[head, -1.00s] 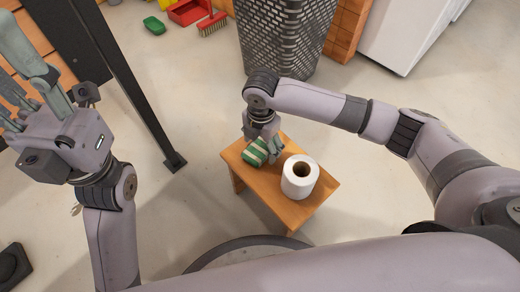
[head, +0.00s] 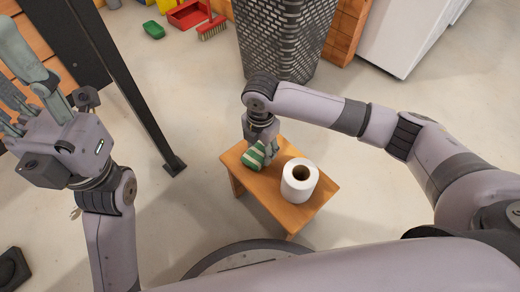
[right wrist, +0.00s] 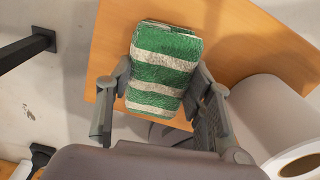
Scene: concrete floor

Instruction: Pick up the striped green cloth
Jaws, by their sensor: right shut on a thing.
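The striped green cloth (head: 252,158) is a folded green and white bundle over the left part of a small wooden stool (head: 290,215). In the right wrist view the cloth (right wrist: 163,68) sits between the two fingers, which press on its sides. My right gripper (head: 262,154) is shut on it from above and partly hides it in the head view. I cannot tell whether the cloth still touches the stool top. My left gripper (head: 28,90) is at the far left, fingers spread, empty and away from the stool.
A white paper roll (head: 299,181) stands on the stool just right of the cloth; it also shows in the right wrist view (right wrist: 275,125). A dark post (head: 130,95) stands left of the stool. A grey perforated basket (head: 275,40) stands behind. A red brush (head: 212,28) and green item (head: 154,30) lie on the floor.

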